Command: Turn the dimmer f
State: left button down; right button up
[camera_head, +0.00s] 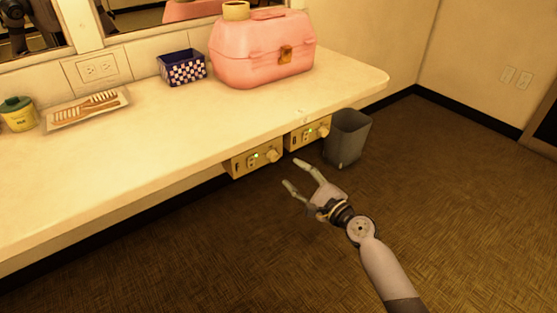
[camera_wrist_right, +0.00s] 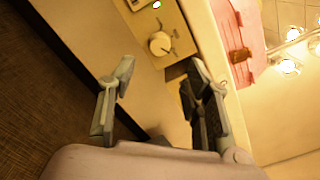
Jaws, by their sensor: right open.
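Two small beige control boxes hang under the counter's front edge in the head view: a left box (camera_head: 244,165) with a round knob (camera_head: 272,155), and a right box (camera_head: 298,139) with a knob (camera_head: 323,130). I cannot read which is dimmer f. My right gripper (camera_head: 292,173) is open and empty, in front of and a little below the boxes. In the right wrist view a box (camera_wrist_right: 152,22) with a pale knob (camera_wrist_right: 160,44) lies ahead of the open fingers (camera_wrist_right: 161,68), apart from them. Part of another box is behind one finger. My left gripper is not in view.
The counter (camera_head: 150,150) bears a pink case (camera_head: 250,60), a blue checked basket (camera_head: 183,70), a tray (camera_head: 60,117) with combs and a yellow jar (camera_head: 18,115). A grey bin (camera_head: 347,140) stands right of the boxes. The floor (camera_head: 470,200) at right is clear.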

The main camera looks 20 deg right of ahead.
aim_at(276, 159)
jog(key=x, duration=0.7)
jog(key=shift+w+a+f+b, duration=0.1)
jog(key=shift+w+b, duration=0.15)
jog(key=shift+b, duration=0.15)
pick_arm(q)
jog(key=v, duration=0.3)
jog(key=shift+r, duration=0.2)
pick_arm(e)
jog(key=shift+w+a, duration=0.15)
jog(key=shift+w, duration=0.25)
grip_shut()
